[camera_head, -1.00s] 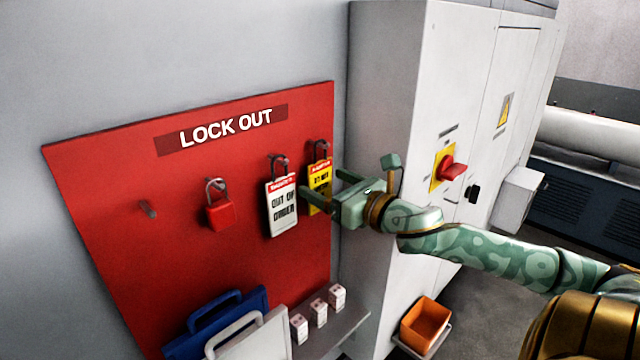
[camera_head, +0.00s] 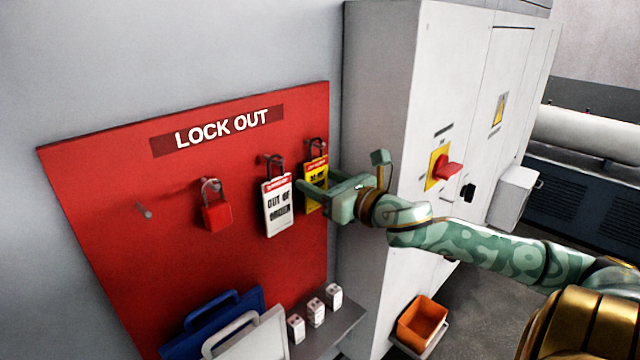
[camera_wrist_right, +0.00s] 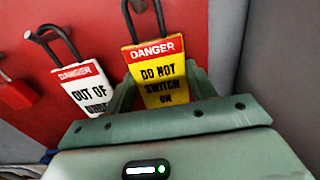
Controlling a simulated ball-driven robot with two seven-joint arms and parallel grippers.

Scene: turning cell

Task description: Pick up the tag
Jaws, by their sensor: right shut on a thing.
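The yellow tag (camera_head: 315,186) with a red DANGER band hangs by a dark shackle on the red lock-out board, at its right side. In the right wrist view the tag (camera_wrist_right: 160,80) reads "DO NOT SWITCH ON" and stands between my fingers. My right gripper (camera_head: 318,190) is shut on this tag, one finger at each side of it. The shackle's upper end leaves the top of the wrist view. A white "OUT OF ORDER" tag (camera_head: 278,207) hangs just left of it and also shows in the right wrist view (camera_wrist_right: 88,92). My left gripper is not in view.
A red padlock (camera_head: 215,214) hangs further left, beside an empty peg (camera_head: 145,211). Below are a shelf (camera_head: 335,330) with small white blocks, and blue and grey cases. A grey cabinet (camera_head: 385,100) with a red switch (camera_head: 447,168) stands close at the right.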

